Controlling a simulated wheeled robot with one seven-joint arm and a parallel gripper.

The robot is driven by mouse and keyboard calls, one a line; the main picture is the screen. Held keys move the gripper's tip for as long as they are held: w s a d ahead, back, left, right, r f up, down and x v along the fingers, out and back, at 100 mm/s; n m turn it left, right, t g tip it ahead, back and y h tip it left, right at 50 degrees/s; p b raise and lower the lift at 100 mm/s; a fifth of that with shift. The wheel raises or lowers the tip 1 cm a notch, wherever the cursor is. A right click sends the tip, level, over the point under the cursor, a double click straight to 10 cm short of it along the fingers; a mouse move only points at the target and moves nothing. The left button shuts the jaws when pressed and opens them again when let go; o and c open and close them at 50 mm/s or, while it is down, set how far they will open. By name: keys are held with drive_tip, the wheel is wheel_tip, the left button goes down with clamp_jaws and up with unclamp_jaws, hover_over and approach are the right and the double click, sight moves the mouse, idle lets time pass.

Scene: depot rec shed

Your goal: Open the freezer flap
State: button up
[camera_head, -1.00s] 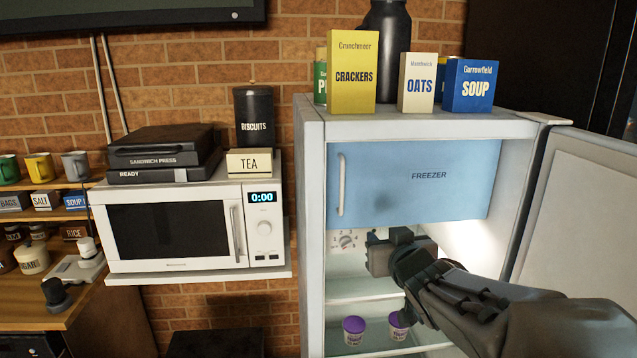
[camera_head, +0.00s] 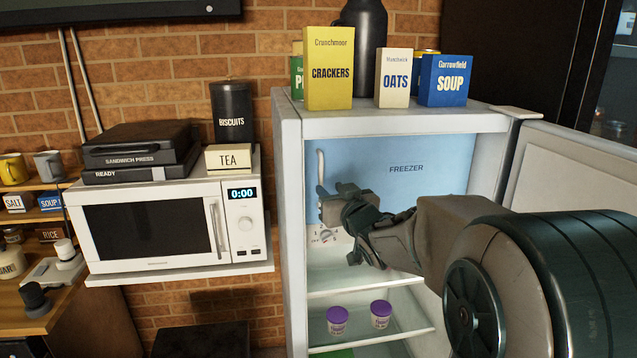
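The freezer flap (camera_head: 405,165) is a blue panel marked FREEZER in the top of the white fridge (camera_head: 292,220). It looks shut. Its white upright handle (camera_head: 320,168) is at the flap's left side. My gripper (camera_head: 327,204) is in front of the flap's lower left, with its tip at the lower part of the handle. The gripper covers the handle's lower end. I cannot tell whether the fingers touch the handle or stand apart, or how wide they are. My arm hides the flap's lower right.
The fridge door (camera_head: 575,175) stands open at the right. Two purple-lidded tubs sit on a shelf (camera_head: 360,285) below. Crackers (camera_head: 328,70), oats (camera_head: 393,78) and soup (camera_head: 446,80) boxes stand on the fridge top. A microwave (camera_head: 150,230) is at the left.

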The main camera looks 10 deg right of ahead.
sight(322, 182)
drive_tip(key=shift+w+a+p, duration=0.2)
drive_tip(key=shift+w+a, duration=0.05)
drive_tip(key=shift+w, duration=0.85)
drive_tip(key=shift+w+a+p, duration=0.15)
drive_tip(key=shift+w+a, duration=0.05)
drive_tip(key=shift+w, duration=0.85)
clamp_jaws()
